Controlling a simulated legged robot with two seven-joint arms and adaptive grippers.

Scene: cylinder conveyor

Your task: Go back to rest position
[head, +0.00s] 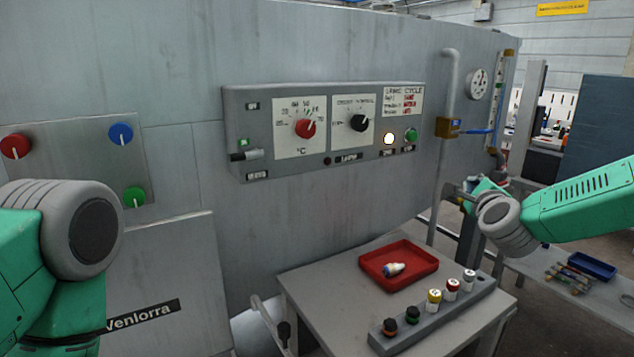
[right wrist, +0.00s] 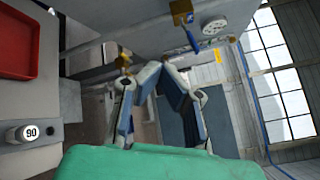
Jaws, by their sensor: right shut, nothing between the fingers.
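My right gripper (head: 468,190) is at the right of the head view, held up in the air beyond the right edge of the small table. It also shows in the right wrist view (right wrist: 150,72), shut, with nothing between its fingers. My right arm, green with a grey joint, comes in from the right. My left arm shows only as a green link and a grey joint at the lower left of the head view. The left gripper is out of view.
A grey rack (head: 443,318) with several capped vials stands in front. A control panel (head: 340,150) and a vertical pipe (head: 447,90) are behind.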

